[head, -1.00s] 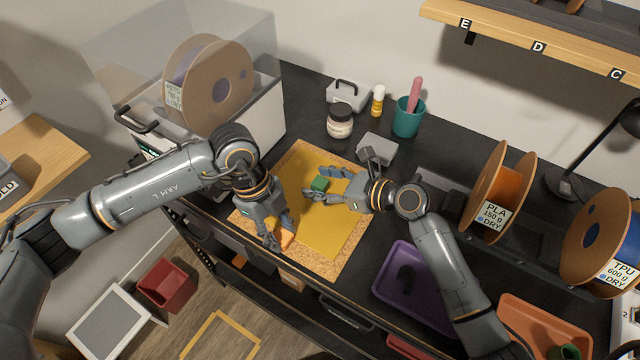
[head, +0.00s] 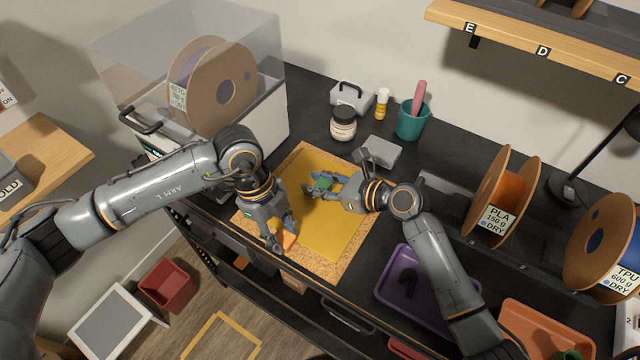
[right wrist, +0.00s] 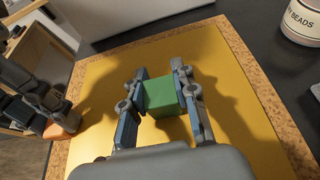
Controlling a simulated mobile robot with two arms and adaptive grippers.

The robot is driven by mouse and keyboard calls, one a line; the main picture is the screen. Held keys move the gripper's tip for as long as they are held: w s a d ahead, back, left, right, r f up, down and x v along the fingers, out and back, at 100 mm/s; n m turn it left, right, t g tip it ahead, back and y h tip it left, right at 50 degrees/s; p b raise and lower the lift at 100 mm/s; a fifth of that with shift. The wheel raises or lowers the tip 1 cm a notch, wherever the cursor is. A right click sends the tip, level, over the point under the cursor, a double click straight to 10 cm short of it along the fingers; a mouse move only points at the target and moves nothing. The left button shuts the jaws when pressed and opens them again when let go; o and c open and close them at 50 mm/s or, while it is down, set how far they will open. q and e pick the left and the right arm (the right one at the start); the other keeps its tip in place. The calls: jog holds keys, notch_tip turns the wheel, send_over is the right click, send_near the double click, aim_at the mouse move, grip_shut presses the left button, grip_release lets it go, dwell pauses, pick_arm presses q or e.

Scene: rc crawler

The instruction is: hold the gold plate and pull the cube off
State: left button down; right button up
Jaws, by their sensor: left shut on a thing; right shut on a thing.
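The gold plate (head: 335,217) lies flat on a cork mat. The green cube (head: 324,181) stands on its upper part, and it also shows in the right wrist view (right wrist: 164,97). My right gripper (head: 319,184) is shut on the cube, with one finger on each side of it in the right wrist view (right wrist: 163,95). My left gripper (head: 281,238) is at the plate's lower left edge, shut on an orange tab (head: 288,240). The tab also shows beside the left fingers in the right wrist view (right wrist: 63,124). The fingers hide part of the tab.
The cork mat (head: 322,270) rims the plate. Behind it stand a bead jar (head: 343,124), a grey block (head: 381,152) and a teal cup (head: 411,121). A clear-lidded box with a spool (head: 212,85) is at left. A purple tray (head: 430,304) is at lower right.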

aim_at(318, 181)
notch_tip(318, 181, up, 10)
pick_arm(q)
jog(key=c, duration=0.8)
grip_release()
jog(key=v, duration=1.2)
jog(key=shift+a, duration=0.15)
jog(key=shift+f, duration=0.1)
pick_arm(e)
jog(key=shift+f, duration=0.15)
